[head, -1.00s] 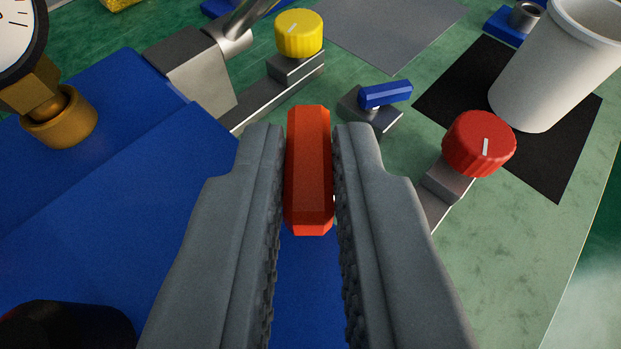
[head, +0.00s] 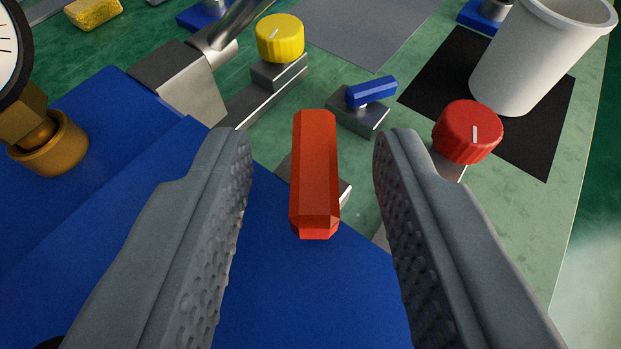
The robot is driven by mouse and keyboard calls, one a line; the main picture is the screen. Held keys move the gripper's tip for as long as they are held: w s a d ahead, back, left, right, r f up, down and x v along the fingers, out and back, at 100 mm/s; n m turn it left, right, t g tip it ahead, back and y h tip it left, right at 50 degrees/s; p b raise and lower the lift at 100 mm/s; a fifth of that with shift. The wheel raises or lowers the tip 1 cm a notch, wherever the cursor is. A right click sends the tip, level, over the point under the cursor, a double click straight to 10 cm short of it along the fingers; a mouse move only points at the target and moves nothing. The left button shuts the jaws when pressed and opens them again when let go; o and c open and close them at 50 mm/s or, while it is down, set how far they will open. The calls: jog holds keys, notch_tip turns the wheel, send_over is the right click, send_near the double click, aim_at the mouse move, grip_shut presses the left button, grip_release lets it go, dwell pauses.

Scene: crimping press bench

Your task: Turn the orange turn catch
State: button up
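The orange turn catch (head: 315,175) is an elongated faceted bar in the middle of the head view, lying lengthwise toward and away from me. A bit of its grey base shows behind it; the rest is hidden. My gripper (head: 312,150) is open, with one finger on each side of the catch. A clear gap shows between each finger and the catch, so neither finger touches it.
A blue turn catch (head: 371,91) stands beyond on a grey block. A yellow knob (head: 280,38) and a red knob (head: 467,132) flank it. A white cup (head: 538,55) stands on a black mat (head: 430,88). A brass-fitted gauge (head: 47,142) is at left, beside blue panels (head: 120,200).

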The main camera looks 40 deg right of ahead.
jog(key=v, duration=1.7)
jog(key=shift+a, duration=0.15)
jog(key=shift+s, duration=0.1)
